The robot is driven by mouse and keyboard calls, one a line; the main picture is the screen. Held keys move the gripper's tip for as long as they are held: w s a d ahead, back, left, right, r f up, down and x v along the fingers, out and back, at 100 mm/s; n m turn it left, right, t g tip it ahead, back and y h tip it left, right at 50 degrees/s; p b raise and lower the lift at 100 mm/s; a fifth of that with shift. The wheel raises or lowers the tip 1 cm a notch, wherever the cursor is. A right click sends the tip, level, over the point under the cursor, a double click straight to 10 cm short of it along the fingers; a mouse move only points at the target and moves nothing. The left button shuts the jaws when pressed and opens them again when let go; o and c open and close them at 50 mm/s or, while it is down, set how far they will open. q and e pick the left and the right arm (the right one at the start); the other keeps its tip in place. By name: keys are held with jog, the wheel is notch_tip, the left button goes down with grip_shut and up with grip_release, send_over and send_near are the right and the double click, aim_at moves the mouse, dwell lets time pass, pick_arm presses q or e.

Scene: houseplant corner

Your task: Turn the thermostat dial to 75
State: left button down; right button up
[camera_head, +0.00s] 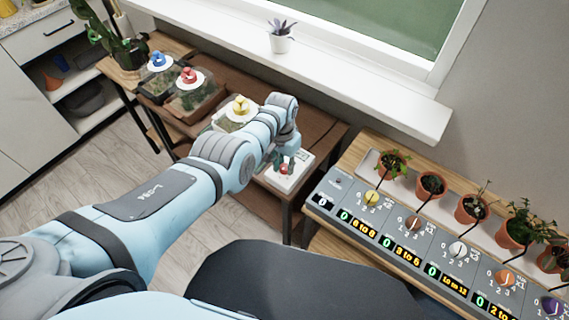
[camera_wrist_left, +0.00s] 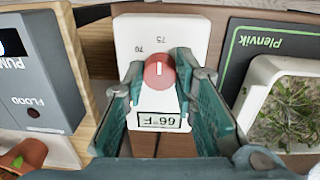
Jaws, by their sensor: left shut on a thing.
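The thermostat is a white box (camera_head: 300,178) on the brown bench, and its white face (camera_wrist_left: 190,35) fills the middle of the left wrist view. Its red dial (camera_wrist_left: 159,72) has a short white line that stands upright in the picture, in line with the printed 75 above; 70 is printed to the left. A small display (camera_wrist_left: 160,121) appears upside down and seems to read 66°F. My left gripper (camera_wrist_left: 160,80) is shut on the dial, with a teal finger on each side. In the head view my left gripper (camera_head: 287,158) reaches down over the box. My right gripper is out of view.
Lidded terrariums with blue (camera_head: 157,59), red (camera_head: 189,75) and yellow (camera_head: 240,105) knobs stand along the bench. A grey control panel (camera_head: 420,240) with several dials and potted plants (camera_head: 431,184) is on the right. The white windowsill (camera_head: 330,75) runs behind.

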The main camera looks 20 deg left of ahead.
aim_at(283, 166)
pick_arm(q)
jog(key=c, duration=1.3)
grip_release()
jog(key=shift+r, duration=0.1)
notch_tip(283, 166, up, 12)
jog(key=shift+a, duration=0.25)
jog(key=shift+w, duration=0.1)
